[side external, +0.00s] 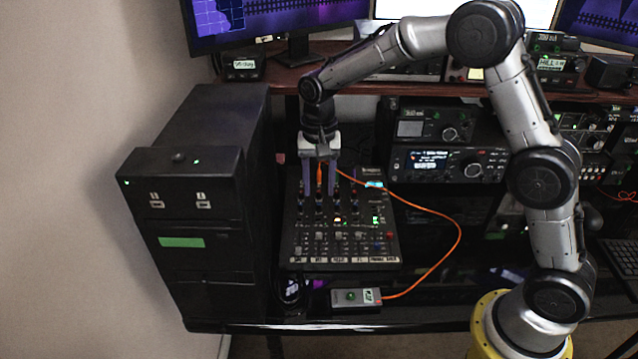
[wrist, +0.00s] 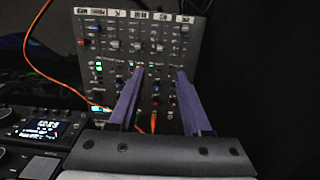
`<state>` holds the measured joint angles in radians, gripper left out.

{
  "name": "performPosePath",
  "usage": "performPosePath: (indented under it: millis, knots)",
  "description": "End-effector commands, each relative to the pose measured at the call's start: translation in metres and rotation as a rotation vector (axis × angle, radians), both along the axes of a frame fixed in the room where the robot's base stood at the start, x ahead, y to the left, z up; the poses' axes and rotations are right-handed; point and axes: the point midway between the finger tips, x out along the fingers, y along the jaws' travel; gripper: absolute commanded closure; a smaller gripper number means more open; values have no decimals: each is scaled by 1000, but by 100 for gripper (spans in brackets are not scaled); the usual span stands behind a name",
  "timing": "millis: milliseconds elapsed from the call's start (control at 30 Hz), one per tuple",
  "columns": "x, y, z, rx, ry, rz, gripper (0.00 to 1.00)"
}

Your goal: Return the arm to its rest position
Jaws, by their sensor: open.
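My gripper (side external: 319,186) points down over the upper left part of a black mixer panel (side external: 300,262) in the side external view. Its two purple fingers are apart. In the wrist view my gripper (wrist: 158,82) shows both fingers spread in front of the mixer (wrist: 200,22), with nothing held between them. An orange cable (side external: 456,222) has an orange plug (wrist: 153,122) that shows between the fingers, farther off. I cannot tell whether the fingertips touch the mixer's knobs. My arm arches up from its yellow base at the lower right.
A black computer tower (side external: 185,215) stands close on the left. Radio units (side external: 447,164) and a wooden shelf (side external: 350,86) with monitors stand behind. The orange cable loops right of the mixer.

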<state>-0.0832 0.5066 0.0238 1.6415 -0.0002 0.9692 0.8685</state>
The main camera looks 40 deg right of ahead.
Motion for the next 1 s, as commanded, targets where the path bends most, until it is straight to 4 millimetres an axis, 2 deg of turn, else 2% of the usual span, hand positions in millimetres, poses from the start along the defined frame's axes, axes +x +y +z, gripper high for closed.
performPosePath:
  millis: [267, 367, 467, 600, 700, 833, 1000]
  knots:
    - [1, -1, 4, 1, -9, -2, 51]
    - [3, -3, 26, 5, -56, -7, 51]
    - [-5, -7, 62, 9, -122, -14, 51]
    - [-36, -15, 113, 14, -218, -17, 51]
    - [-65, -20, 141, 11, -276, 11, 51]
    - [-107, -26, 168, 0, -346, 70, 51]
    - [-166, -32, 186, -29, -429, 177, 51]
